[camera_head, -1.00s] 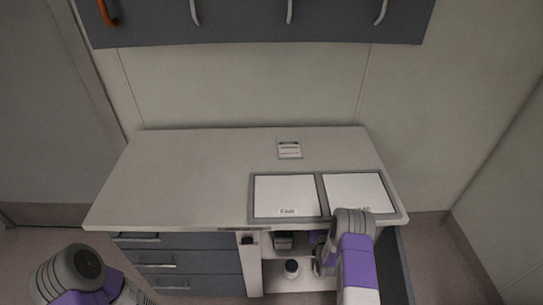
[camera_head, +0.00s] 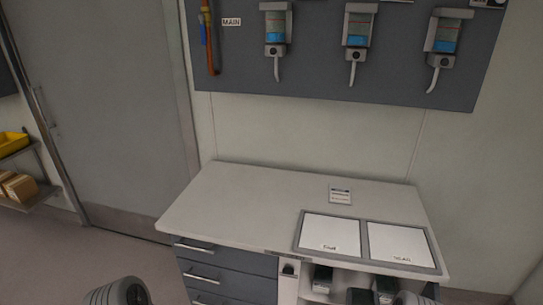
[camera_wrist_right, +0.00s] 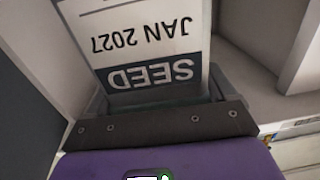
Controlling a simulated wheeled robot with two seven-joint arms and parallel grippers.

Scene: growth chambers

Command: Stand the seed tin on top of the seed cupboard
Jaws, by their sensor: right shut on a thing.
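The seed tin (camera_wrist_right: 145,45) fills the middle of the right wrist view. Its white label reads "JAN 2027" and its dark blue band reads "SEED", upside down in the picture. My right gripper (camera_wrist_right: 155,98) is shut on it; the tin's far end is cut off by the frame. In the head view the right gripper is low by the bench's open shelf, too cropped to make out well. Only a grey joint of my left arm shows at the bottom left; the left gripper is out of view. I cannot identify the seed cupboard in these views.
The pale bench (camera_head: 260,195) has a clear left top, a small card (camera_head: 340,195) and two white panels in a grey frame (camera_head: 298,240). Drawers (camera_head: 215,270) are below. Dispensers (camera_head: 360,30) hang on the wall board. A shelf with a yellow bin (camera_head: 12,142) is far left.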

